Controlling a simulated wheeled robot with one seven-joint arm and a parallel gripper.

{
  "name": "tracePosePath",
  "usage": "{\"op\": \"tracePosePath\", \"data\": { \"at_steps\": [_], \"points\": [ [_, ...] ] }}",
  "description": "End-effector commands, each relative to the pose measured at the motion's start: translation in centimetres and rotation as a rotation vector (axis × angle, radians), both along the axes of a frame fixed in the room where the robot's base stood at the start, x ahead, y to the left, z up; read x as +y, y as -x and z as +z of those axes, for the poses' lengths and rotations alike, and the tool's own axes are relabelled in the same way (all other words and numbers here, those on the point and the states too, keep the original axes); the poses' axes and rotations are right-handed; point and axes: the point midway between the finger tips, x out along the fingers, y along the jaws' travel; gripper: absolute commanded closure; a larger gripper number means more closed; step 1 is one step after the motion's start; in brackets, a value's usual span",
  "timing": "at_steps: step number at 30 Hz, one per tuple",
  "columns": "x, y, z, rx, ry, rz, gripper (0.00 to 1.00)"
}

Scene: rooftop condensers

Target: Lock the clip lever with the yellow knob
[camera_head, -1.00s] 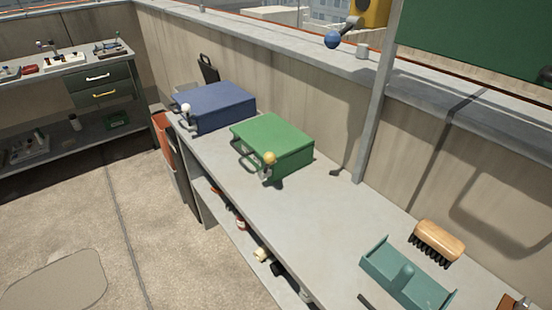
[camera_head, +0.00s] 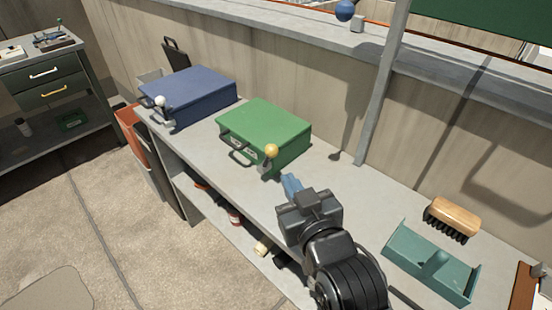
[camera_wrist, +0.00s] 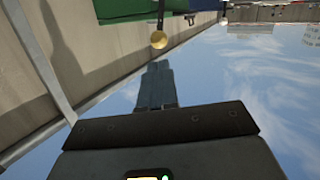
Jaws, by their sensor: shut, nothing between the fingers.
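The yellow knob (camera_head: 271,151) tops the clip lever on the front right corner of the green case (camera_head: 262,127), which lies on the grey bench. The knob stands up at the level of the case's top; the lever below it is small and partly hidden. In the wrist view the knob (camera_wrist: 159,40) sits just beyond the fingertips, with the green case's edge (camera_wrist: 124,10) behind it. My gripper (camera_head: 291,184) has its blue fingers shut and empty, pointing toward the knob from the right. A gap shows between fingertips and knob. The fingers (camera_wrist: 155,75) also look closed in the wrist view.
A blue case (camera_head: 190,92) with a white knob (camera_head: 160,101) lies left of the green one. A teal tray (camera_head: 430,262) and a wooden brush (camera_head: 452,220) are at the right. A grey post (camera_head: 377,95) rises at the bench's back. The bench has a shelf below.

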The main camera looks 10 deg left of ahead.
Motion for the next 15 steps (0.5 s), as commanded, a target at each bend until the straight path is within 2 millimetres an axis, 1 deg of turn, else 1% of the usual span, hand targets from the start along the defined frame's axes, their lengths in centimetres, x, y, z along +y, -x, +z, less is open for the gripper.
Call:
{"op": "tracePosePath", "data": {
  "at_steps": [1,7,12,15],
  "points": [
    [0.5,-1.0,0.0,-0.001,0.002,0.000,1.00],
    [2.0,-4.4,-0.6,0.001,0.001,0.000,1.00],
    [2.8,-6.4,-1.1,0.001,0.001,0.000,1.00],
    [3.1,-7.0,-1.2,0.000,0.001,0.000,1.00]
  ]
}}
